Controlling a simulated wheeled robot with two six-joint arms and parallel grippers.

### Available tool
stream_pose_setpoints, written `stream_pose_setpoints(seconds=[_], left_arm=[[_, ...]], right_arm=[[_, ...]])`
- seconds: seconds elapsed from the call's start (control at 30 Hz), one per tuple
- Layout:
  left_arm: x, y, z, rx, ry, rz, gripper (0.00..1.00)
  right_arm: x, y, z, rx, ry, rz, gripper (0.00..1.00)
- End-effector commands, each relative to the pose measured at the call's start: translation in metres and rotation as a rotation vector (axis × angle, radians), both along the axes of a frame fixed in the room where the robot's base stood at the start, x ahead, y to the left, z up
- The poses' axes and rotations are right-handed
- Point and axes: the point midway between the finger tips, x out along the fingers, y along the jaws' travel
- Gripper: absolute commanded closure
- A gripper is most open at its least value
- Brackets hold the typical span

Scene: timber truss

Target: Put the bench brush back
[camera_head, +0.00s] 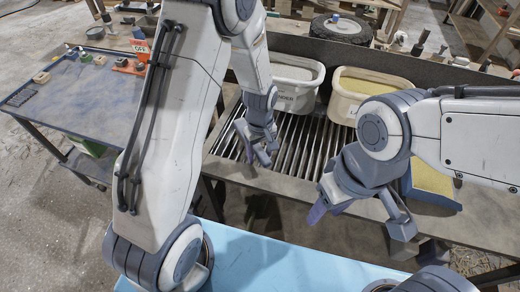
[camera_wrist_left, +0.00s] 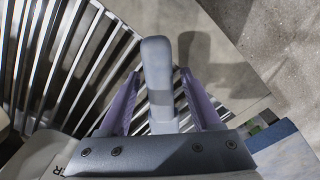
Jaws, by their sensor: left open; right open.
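My left gripper (camera_head: 262,150) is open and low over the slatted metal grille (camera_head: 305,150) in the bench. In the left wrist view a pale grey, round-ended bar (camera_wrist_left: 157,75) lies between the purple fingers of this gripper (camera_wrist_left: 160,100). It may be the bench brush's handle, but I cannot tell; no bristles show. Whether the fingers touch it is unclear; gaps show at both sides. My right gripper (camera_head: 360,218) is open and empty near the bench's front edge. No brush is clearly seen in the head view; my arms hide parts of the bench.
A grey-filled white bin (camera_head: 296,98) and a yellow-filled bin (camera_head: 343,108) stand behind the grille. A yellow-topped block (camera_head: 430,182) lies right, partly behind my right arm. A blue-topped cart (camera_head: 80,100) with small items stands left. A pale blue surface (camera_head: 270,262) is in front.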

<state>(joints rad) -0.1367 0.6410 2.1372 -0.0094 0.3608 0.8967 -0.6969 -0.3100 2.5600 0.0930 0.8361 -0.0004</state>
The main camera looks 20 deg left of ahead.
Motion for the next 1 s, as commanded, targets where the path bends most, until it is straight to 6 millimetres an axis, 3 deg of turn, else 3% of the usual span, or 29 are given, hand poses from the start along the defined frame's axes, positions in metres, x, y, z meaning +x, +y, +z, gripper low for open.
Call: stream_pose_setpoints(seconds=[0.17, 0.5, 0.77, 0.87, 1.0], left_arm=[[0.001, 0.0, 0.019, -0.001, -0.005, 0.0, 0.35], [0.001, 0.0, 0.091, -0.001, -0.006, 0.0, 0.35], [-0.001, -0.002, 0.121, -0.001, -0.003, -0.01, 0.35], [-0.016, -0.017, 0.134, -0.006, -0.007, -0.116, 0.35], [-0.072, -0.058, 0.162, -0.025, -0.023, -0.482, 0.35]], right_arm=[[0.0, 0.0, 0.0, 0.0, 0.0, 0.0, 0.5], [0.0, 0.0, -0.001, 0.0, 0.0, 0.0, 0.5], [0.0, 0.0, -0.001, 0.0, 0.0, 0.0, 0.5], [0.0, 0.0, -0.001, 0.0, 0.0, 0.0, 0.5], [0.0, 0.0, -0.001, 0.0, 0.0, 0.0, 0.5]])
